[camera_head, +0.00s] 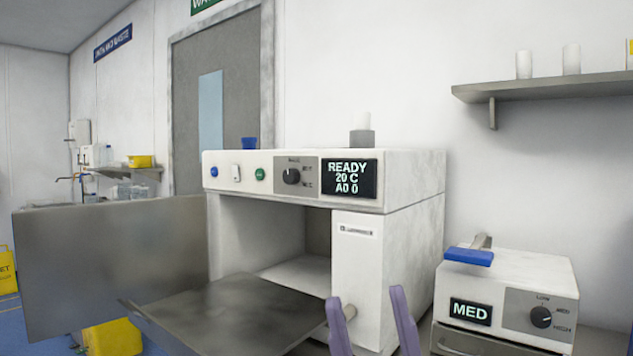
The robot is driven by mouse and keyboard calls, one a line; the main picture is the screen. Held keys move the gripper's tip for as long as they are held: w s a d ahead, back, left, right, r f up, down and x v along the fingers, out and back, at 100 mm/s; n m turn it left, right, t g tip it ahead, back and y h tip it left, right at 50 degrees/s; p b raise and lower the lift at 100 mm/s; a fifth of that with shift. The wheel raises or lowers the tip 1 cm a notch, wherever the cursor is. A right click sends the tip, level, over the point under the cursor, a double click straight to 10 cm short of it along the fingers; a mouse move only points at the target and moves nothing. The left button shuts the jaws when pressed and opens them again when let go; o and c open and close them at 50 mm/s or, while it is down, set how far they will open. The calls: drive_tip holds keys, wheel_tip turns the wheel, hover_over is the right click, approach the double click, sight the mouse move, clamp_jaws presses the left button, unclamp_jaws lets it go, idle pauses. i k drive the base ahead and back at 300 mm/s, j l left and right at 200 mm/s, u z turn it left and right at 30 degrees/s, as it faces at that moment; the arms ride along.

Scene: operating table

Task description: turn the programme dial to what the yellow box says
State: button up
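The programme dial (291,176) is a black knob on a grey panel at the front of a white machine. Small labels stand above and to its right, too small to read, and I cannot tell its exact setting. The display (349,178) beside it reads READY, 20 C, A0 0. Several yellow things show, and I cannot tell which is the yellow box: one on the far left shelf (140,161), one low under the open door (113,338). No full wording on them is readable. My gripper (370,308), two purple fingers, is open and empty, low in front of the machine.
The machine's door (110,270) stands open to the left, and a dark flap (230,315) juts out in front. A smaller device (510,290) at right has its own LOW/MED/HIGH knob (541,317) and a MED display. A wall shelf (545,88) is above it.

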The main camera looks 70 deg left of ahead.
sight(291, 176)
drive_tip(key=u, duration=2.15)
drive_tip(key=z, duration=2.6)
drive_tip(key=k+u, duration=0.65)
drive_tip(key=u, duration=0.2)
